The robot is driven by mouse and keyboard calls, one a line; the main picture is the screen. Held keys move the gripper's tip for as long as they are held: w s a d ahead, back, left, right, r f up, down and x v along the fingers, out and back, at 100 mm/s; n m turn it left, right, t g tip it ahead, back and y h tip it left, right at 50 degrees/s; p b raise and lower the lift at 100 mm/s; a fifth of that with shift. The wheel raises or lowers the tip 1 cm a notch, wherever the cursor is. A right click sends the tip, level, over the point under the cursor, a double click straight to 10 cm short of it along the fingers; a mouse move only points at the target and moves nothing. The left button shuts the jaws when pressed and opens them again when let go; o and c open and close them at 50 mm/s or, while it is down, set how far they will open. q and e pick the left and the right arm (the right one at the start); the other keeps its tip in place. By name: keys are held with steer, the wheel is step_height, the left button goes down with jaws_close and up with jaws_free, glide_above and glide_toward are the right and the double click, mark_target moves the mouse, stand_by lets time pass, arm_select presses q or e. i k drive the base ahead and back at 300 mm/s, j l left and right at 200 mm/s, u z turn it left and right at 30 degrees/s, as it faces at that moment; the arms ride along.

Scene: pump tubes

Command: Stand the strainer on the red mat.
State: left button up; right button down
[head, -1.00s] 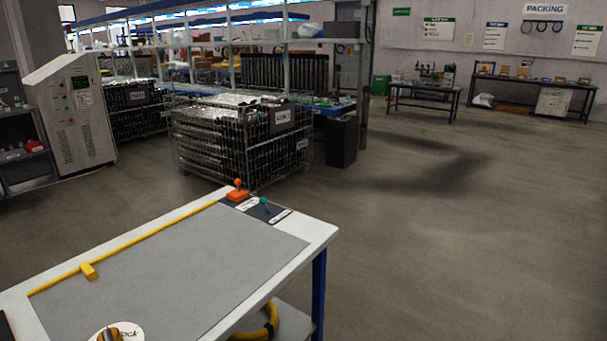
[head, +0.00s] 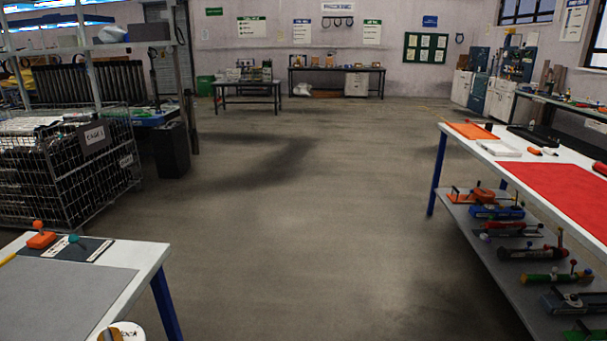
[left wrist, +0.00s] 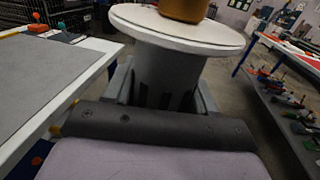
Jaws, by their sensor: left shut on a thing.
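The strainer (left wrist: 168,75) appears to be the grey, slotted cylinder with a wide white disc and an orange-brown knob on top. My left gripper (left wrist: 163,98) is shut on its body and holds it roughly upright, clear of the tables. In the head view only the top of the strainer (head: 129,331) shows at the bottom edge, with part of some lettering. The red mat (head: 568,190) lies on the white table at the right, well away from the strainer, and is cut off by the picture edge. My right gripper is not in view.
Beside the mat are an orange tray (head: 473,130), a white block (head: 499,148) and small orange parts. The lower shelf (head: 505,265) holds several pump-like parts. A grey-topped table (head: 70,290) stands at the left. Open floor (head: 300,240) lies between the tables.

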mark_target(586, 204)
steer(key=i+l+z, duration=0.2)
steer(key=z, duration=0.8)
steer(key=i+z, duration=0.2)
steer(key=z, duration=0.3)
steer(key=i+z, duration=0.2)
steer(key=z, duration=0.25)
steer(key=i+j+z, duration=0.2)
steer(key=z, duration=0.25)
steer(key=i+j+z, duration=0.4)
steer(key=j+z, duration=0.25)
steer(key=z, duration=0.2)
steer(key=i+j+z, duration=0.15)
steer(key=j, duration=0.25)
steer(key=i+j+z, duration=0.15)
steer(key=j, duration=0.25)
steer(key=i+j+z, duration=0.15)
steer(key=j, duration=0.3)
steer(key=i+j, duration=0.1)
steer(key=j, duration=1.15)
steer(key=i+z, duration=0.05)
steer(key=i, duration=0.05)
